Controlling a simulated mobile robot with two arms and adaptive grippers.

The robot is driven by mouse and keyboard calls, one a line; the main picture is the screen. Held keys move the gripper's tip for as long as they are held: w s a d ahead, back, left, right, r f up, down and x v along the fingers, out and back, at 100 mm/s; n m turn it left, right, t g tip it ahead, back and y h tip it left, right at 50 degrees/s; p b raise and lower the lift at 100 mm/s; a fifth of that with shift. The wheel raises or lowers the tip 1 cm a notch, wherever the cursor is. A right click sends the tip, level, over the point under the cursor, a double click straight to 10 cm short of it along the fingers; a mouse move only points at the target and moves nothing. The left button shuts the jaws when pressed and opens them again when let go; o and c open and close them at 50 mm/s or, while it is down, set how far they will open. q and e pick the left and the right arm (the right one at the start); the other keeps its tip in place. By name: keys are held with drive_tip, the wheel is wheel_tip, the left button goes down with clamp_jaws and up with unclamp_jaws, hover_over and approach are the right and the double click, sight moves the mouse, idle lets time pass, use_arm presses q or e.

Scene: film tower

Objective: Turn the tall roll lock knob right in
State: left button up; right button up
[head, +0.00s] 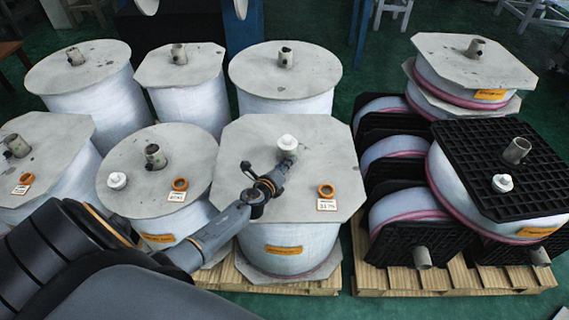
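The tall roll (285,250) is wrapped in white film under a grey octagonal plate (235,140), front centre. A white round knob (289,143) sits at the middle of this plate, over where the core would be. My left gripper (283,163) comes in from the left, low over the plate, its tip at the front of the knob. The fingers are small and dark here, so I cannot tell whether they are open, shut or touching the knob. My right gripper is not in view.
An orange ring (326,190) and a number card (327,205) lie on the plate. Other white knobs lie on the left roll (116,180) and the black-topped right roll (502,183). Several rolls crowd around, on wooden pallets (455,278). Green floor (360,85) shows between.

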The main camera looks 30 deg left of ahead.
use_arm(q)
drive_tip(key=o, duration=0.4)
drive_tip(key=v, duration=1.2)
idle(0.3)
